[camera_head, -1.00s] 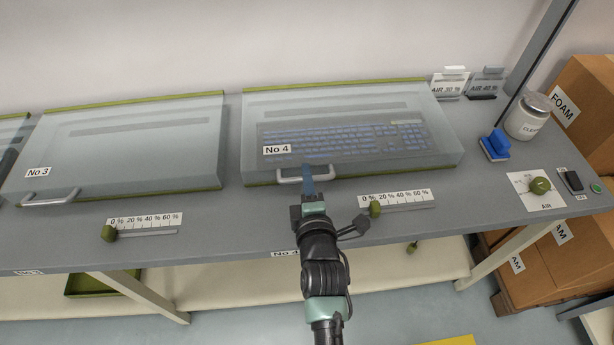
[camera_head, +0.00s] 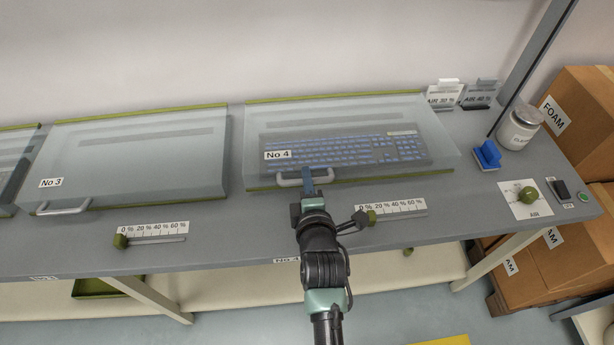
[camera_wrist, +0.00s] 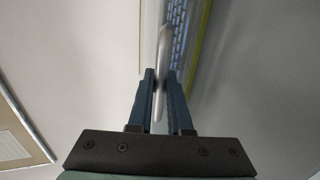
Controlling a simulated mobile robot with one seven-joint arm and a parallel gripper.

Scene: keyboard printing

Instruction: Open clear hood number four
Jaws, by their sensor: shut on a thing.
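Clear hood number four (camera_head: 350,112) stands on the grey bench, labelled "No 4", and looks closed. A keyboard (camera_head: 345,150) with blue keys lies under it. Its silver handle (camera_head: 290,182) sticks out at the lower front edge. My gripper (camera_head: 309,182) is at the right part of that handle. In the wrist view my gripper (camera_wrist: 161,88) has its two blue fingers on either side of the handle bar (camera_wrist: 162,60) and is shut on it. The fingers partly cover the handle in the head view.
Hood number three (camera_head: 130,160) stands closed to the left. A slider scale (camera_head: 395,208) with a green knob lies just right of my gripper. A blue block (camera_head: 487,154), a jar (camera_head: 520,127) and an AIR knob (camera_head: 528,195) are at the right end of the bench.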

